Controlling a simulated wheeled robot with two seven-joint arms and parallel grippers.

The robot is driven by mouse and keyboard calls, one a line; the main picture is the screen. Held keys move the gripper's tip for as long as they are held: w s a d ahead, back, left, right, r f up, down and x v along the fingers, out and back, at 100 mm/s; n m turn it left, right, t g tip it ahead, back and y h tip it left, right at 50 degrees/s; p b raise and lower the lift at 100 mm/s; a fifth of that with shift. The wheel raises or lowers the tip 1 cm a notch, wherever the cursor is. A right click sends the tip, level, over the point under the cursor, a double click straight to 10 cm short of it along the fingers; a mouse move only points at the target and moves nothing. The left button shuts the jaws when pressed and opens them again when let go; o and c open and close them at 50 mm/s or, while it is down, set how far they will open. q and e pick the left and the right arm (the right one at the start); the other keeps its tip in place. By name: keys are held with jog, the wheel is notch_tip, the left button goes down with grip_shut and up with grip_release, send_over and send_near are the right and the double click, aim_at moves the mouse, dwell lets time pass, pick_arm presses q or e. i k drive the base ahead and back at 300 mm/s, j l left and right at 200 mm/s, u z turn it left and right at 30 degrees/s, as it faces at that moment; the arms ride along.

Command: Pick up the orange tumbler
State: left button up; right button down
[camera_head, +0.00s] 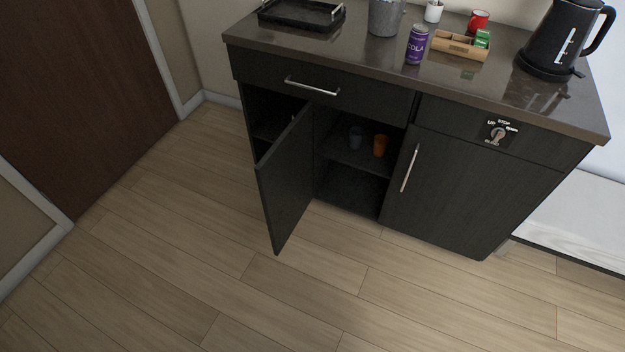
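The orange tumbler (380,146) stands upright on the inner shelf (358,160) of the dark vanity cabinet. A grey-blue tumbler (356,137) stands to its left on the same shelf. The left cabinet door (286,182) is swung open toward the room, so the shelf shows between it and the closed right door (436,190). Neither of my grippers shows in the view.
The countertop (345,60) holds a black tray (301,14), a metal bucket (385,16), a purple cola can (416,44), a wooden box (452,46), a red mug (478,20) and a black kettle (556,40). The open door juts out over clear wooden floor (300,300).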

aim_at(380, 146)
jog(key=i+j+z, duration=0.1)
jog(key=j+z, duration=1)
jog(key=j, duration=0.45)
jog(key=k+j, duration=0.15)
jog(key=j, duration=0.35)
jog(key=k+j+z, duration=0.15)
jog(key=j, duration=0.95)
jog(key=i+j+z, duration=0.4)
jog(key=j, duration=0.25)
jog(key=i+j+z, duration=0.15)
jog(key=j, duration=0.2)
